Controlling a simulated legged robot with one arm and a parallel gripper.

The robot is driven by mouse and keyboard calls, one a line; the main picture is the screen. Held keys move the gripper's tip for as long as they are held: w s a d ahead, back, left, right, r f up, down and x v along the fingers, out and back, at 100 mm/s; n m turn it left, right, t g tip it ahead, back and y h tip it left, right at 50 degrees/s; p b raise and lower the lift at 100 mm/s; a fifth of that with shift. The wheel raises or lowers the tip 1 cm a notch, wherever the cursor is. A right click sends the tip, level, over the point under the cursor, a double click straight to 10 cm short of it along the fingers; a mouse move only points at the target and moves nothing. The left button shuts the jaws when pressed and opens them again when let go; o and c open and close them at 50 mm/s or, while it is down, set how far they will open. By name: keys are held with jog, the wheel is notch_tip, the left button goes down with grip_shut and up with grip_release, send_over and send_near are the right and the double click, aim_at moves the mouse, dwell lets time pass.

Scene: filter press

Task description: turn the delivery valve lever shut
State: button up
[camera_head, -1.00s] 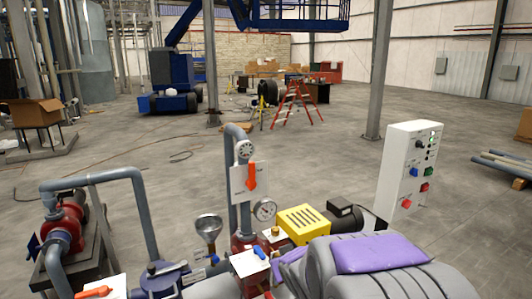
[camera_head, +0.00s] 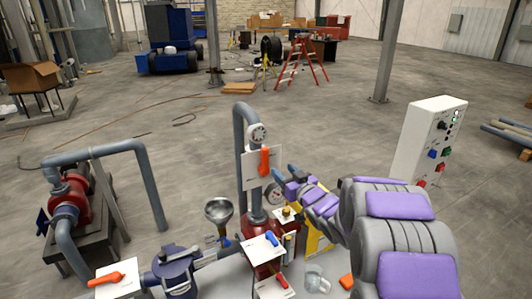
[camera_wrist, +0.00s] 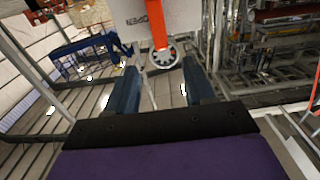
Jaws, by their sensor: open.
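An orange lever (camera_head: 264,160) points up and down on a white plate (camera_head: 255,170), fixed to a grey vertical pipe (camera_head: 240,130). I take it for the delivery valve lever; its label is not readable. My gripper (camera_head: 284,172) is open and empty, just right of the plate in the head view. In the wrist view the orange lever (camera_wrist: 158,25) and white plate (camera_wrist: 185,15) show at the top, beyond and between the open fingers (camera_wrist: 162,88). I see no contact with the lever.
Below are a blue lever (camera_head: 271,238), a funnel (camera_head: 219,211) and another orange lever (camera_head: 104,279). A control box (camera_head: 428,148) stands right.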

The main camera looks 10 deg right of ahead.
aim_at(266, 155)
jog(key=x, duration=1.2)
jog(key=shift+w+f, duration=0.1)
jog(key=shift+f, duration=0.1)
jog(key=shift+x, duration=0.9)
jog(key=shift+r, duration=0.1)
grip_shut()
